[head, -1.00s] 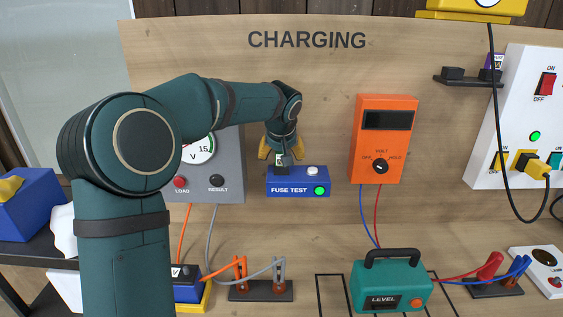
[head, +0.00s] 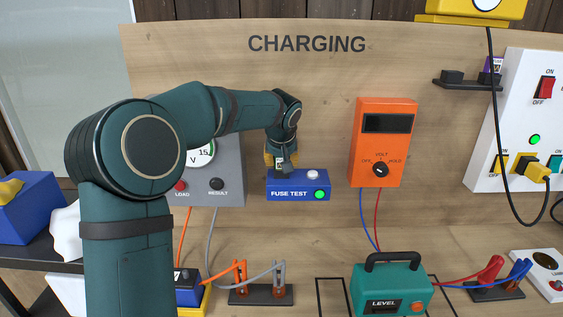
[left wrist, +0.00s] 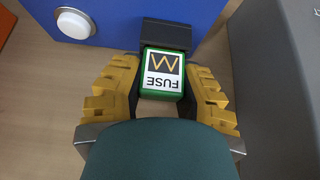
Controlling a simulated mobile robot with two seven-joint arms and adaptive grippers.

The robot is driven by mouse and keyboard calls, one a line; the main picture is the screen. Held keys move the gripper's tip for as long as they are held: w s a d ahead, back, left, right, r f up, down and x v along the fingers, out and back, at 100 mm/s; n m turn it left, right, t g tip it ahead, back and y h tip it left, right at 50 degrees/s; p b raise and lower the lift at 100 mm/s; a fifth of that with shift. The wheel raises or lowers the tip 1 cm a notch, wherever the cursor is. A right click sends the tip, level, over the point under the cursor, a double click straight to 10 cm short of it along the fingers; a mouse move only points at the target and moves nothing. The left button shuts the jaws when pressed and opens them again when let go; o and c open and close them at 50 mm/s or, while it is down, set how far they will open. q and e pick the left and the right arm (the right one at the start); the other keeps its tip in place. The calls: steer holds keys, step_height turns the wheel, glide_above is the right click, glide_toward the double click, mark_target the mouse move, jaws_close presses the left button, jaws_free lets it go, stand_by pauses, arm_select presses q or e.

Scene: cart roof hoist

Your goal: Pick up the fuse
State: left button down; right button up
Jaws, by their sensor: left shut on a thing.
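The fuse (left wrist: 161,72) is a small green block with a white label reading FUSE and a zigzag mark, seen in the left wrist view. My left gripper (left wrist: 165,90) has its yellow fingers on either side of it and is shut on it. The far end of the fuse meets a dark holder (left wrist: 166,34) on the blue fuse test box (left wrist: 110,12); I cannot tell how deep it sits. In the head view my left gripper (head: 280,162) is at the top left of the fuse test box (head: 290,193). My right gripper is not in view.
The grey meter box (head: 228,165) with a dial stands just left of my gripper. An orange voltmeter (head: 382,145) hangs to the right on the wooden board. A teal LEVEL box (head: 392,285) and several cables are below. Bare board lies above the gripper.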

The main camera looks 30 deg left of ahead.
arm_select(q)
steer(key=shift+r, duration=0.1)
step_height(320, 180, up, 4)
steer(key=shift+f+p, duration=0.2)
steer(key=shift+p, duration=0.35)
steer(key=s+d+b, duration=0.1)
steer(key=s+d, duration=0.8)
steer(key=s, duration=0.6)
steer(key=shift+s+d+f+b, duration=0.15)
steer(key=shift+d+b, duration=0.05)
steer(key=shift+b, duration=0.15)
steer(key=shift+r, duration=0.45)
